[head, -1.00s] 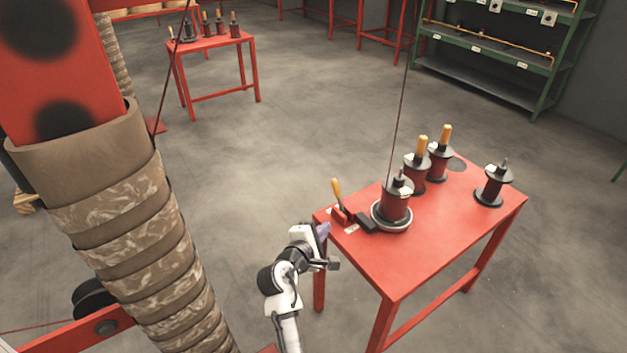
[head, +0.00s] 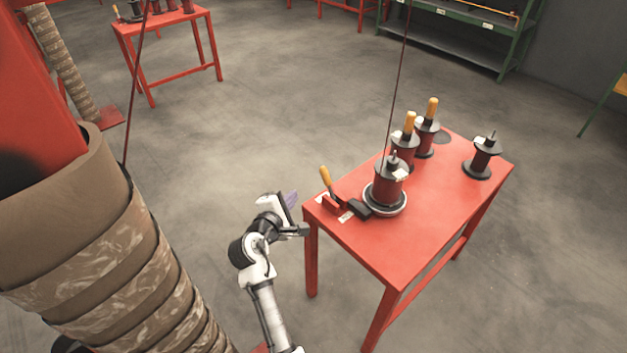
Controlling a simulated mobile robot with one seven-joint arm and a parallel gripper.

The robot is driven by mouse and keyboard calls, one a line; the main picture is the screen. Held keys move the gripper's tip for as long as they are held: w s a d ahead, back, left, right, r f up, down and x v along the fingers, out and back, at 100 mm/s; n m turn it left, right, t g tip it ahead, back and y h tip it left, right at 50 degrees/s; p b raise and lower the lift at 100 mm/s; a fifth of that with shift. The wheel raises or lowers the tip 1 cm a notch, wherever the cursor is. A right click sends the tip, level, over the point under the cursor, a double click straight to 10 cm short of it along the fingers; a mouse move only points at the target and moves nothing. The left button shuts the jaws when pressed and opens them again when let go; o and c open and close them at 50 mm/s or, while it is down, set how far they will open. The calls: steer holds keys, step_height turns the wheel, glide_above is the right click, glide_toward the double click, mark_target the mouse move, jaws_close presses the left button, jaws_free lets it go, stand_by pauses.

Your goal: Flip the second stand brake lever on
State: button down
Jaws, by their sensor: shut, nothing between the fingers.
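The near red table (head: 425,235) bears a brake lever with a yellow handle (head: 325,177) at its left corner. The handle stands up and leans slightly left from a red and black base (head: 345,206). A dark red wire spool (head: 389,187) sits on a round stand right of the brake. My gripper (head: 292,197) is just left of the table's left corner, apart from the lever. Its fingers are small and partly hidden in this view; it appears shut and empty.
Two yellow-topped spools (head: 405,148) and (head: 428,130) and a bare spool (head: 483,157) stand farther back on the table. A large wrapped coil (head: 130,260) fills the left side. A second red table (head: 165,40) stands far back. The floor between is clear.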

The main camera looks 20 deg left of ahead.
mark_target(328, 184)
steer(key=w+d, duration=0.1)
steer(key=w, duration=0.2)
steer(key=w+d+p, duration=0.1)
steer(key=w, duration=0.2)
steer(key=w+d+f, duration=0.1)
steer(key=w, duration=0.2)
steer(key=shift+d+p, duration=0.1)
steer(key=shift+p, duration=0.25)
steer(key=shift+s+d+r, duration=0.2)
steer(key=shift+s+d, duration=0.1)
steer(key=shift+d, duration=0.25)
